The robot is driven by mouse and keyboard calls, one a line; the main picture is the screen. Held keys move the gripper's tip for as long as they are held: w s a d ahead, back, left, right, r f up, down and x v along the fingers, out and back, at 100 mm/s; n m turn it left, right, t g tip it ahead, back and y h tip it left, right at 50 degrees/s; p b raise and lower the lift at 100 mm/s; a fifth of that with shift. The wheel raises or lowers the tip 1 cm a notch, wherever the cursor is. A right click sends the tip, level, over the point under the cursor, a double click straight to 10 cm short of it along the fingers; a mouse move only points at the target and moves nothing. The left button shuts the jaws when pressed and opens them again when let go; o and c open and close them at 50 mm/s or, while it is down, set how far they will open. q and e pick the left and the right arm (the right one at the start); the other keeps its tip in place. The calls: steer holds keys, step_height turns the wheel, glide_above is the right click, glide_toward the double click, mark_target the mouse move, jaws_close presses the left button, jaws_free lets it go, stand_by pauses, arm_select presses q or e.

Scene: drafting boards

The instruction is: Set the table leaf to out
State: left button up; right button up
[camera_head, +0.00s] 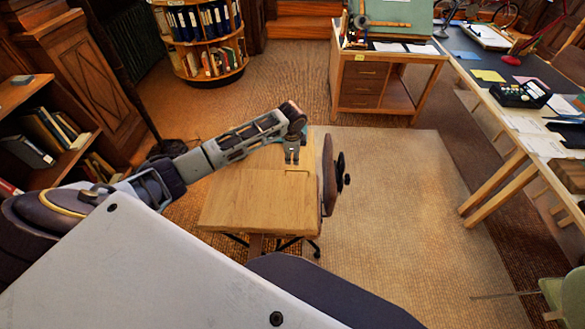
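A small wooden table (255,205) with a pale oak top stands in the middle of the head view. A thin line and a small cut-out mark its top near the right side. Which part of it is the leaf, I cannot tell for sure. A dark upright rounded panel with a black handwheel (343,172) stands at its right edge. My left arm reaches across from the left, and my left gripper (292,157) points down over the far right part of the top. Its fingertips are too small to show a gap or contact. My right gripper is not in view.
A drawer desk (372,85) stands behind, and a long dark-topped table (505,85) with papers runs along the right. A round bookcase (207,45) is at the back left, shelves at the left. A green seat (572,297) is at the lower right. The rug (400,220) right of the small table is clear.

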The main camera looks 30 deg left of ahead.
arm_select(q)
glide_above(293, 177)
steer(key=shift+a+f, duration=0.15)
steer(key=shift+f, duration=4.75)
jaws_close()
